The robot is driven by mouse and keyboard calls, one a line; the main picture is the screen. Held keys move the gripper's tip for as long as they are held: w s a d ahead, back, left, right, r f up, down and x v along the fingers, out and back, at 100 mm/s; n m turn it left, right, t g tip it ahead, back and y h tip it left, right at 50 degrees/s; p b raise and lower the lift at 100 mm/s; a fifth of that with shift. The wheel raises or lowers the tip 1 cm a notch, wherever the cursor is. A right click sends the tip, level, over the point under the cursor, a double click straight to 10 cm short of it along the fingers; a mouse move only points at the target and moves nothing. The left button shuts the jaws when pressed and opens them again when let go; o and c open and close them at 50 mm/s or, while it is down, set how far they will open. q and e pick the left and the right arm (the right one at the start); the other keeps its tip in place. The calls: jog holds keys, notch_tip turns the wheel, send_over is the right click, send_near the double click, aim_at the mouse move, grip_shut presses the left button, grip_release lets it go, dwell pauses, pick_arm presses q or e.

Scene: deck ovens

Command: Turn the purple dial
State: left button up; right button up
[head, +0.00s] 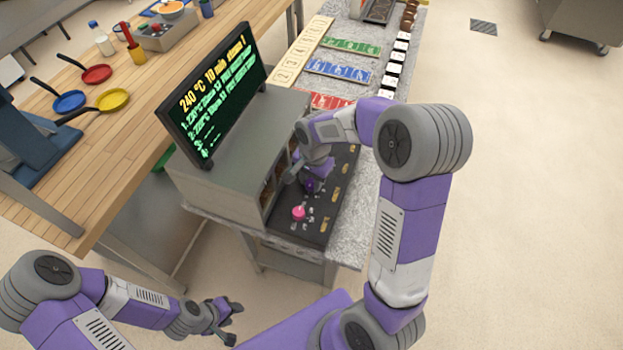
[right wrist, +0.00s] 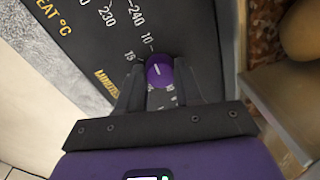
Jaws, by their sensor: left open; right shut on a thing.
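The purple dial (right wrist: 159,71) is a round knob with a white mark, on a dark control panel with a scale reading 10 and 15 beside it. In the right wrist view my right gripper (right wrist: 160,88) is shut on the dial, with a finger on either side of it. In the head view the dial (head: 310,186) is partly hidden beneath my right gripper (head: 302,180). My left gripper (head: 234,323) is open and empty, low in front of the oven and away from the panel.
A pink dial (head: 299,212) sits on the same panel, nearer to me. Coloured cards (head: 338,71) lie on the granite counter behind. Pans (head: 97,74) lie on the wooden table at left.

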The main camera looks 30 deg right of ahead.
jog(key=n+p, duration=0.1)
jog(key=n, duration=0.2)
jog(key=shift+n, duration=0.3)
jog(key=n+p, duration=0.1)
jog(key=n, duration=0.2)
jog(key=shift+r+n, duration=0.1)
jog(key=shift+n, duration=0.2)
jog(key=n+p, duration=0.1)
jog(key=n, duration=0.2)
jog(key=shift+n+g, duration=0.3)
jog(key=shift+n, duration=0.1)
jog(key=n+p, duration=0.1)
jog(key=n, duration=0.3)
jog(key=shift+w, duration=0.1)
jog(key=n+p, duration=0.2)
jog(key=n, duration=0.4)
jog(key=n+p, duration=0.2)
jog(key=n, duration=0.3)
jog(key=shift+n+g, duration=0.3)
